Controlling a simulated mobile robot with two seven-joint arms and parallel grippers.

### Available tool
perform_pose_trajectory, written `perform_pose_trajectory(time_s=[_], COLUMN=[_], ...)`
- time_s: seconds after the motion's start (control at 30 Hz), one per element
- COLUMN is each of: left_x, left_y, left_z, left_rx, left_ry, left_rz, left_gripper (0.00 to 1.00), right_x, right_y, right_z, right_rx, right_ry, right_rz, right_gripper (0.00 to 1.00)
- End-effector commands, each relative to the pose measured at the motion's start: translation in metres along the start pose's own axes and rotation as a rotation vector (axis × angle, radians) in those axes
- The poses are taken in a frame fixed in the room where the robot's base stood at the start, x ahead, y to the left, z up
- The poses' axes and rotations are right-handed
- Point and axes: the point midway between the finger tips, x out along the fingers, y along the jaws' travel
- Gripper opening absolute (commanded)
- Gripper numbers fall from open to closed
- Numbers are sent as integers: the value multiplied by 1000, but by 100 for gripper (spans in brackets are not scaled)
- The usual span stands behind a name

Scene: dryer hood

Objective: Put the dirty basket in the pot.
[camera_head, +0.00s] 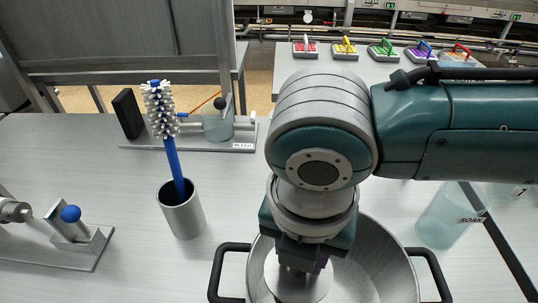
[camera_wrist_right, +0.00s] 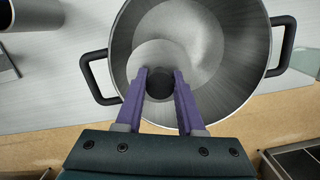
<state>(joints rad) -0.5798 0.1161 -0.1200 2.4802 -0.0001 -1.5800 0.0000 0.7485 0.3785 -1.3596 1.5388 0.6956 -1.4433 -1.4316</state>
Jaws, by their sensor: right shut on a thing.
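The grey metal pot (camera_head: 385,260) stands at the front of the bench, with a black handle on each side. It also fills the upper part of the right wrist view (camera_wrist_right: 235,60). My right gripper (camera_wrist_right: 159,78) points down over the pot, its purple fingers shut on a dark round knob (camera_wrist_right: 160,86). A pale round piece (camera_wrist_right: 165,52) shows around and beyond the knob, inside the pot's outline; I take it for the basket. I cannot tell whether it touches the pot floor. My arm hides part of the pot in the head view. My left gripper is not in view.
A grey cup (camera_head: 182,212) holding a blue-handled brush (camera_head: 165,120) stands left of the pot. A beaker marked SOAK (camera_head: 447,220) stands to the right. A BLEED stand (camera_head: 215,128) is behind, and a blue-knobbed fixture (camera_head: 70,225) is at far left.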

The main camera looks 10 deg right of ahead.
Motion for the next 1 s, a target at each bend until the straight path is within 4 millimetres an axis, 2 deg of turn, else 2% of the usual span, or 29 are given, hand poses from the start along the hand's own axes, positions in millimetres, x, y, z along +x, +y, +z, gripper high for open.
perform_pose_trajectory(time_s=[1.0], left_x=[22], left_y=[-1], left_z=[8], left_rx=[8], left_ry=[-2], left_rz=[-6], left_gripper=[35], right_x=[32], right_y=[0], right_z=[-4], right_rx=[-1], right_ry=[0], right_rz=[0], right_gripper=[0])
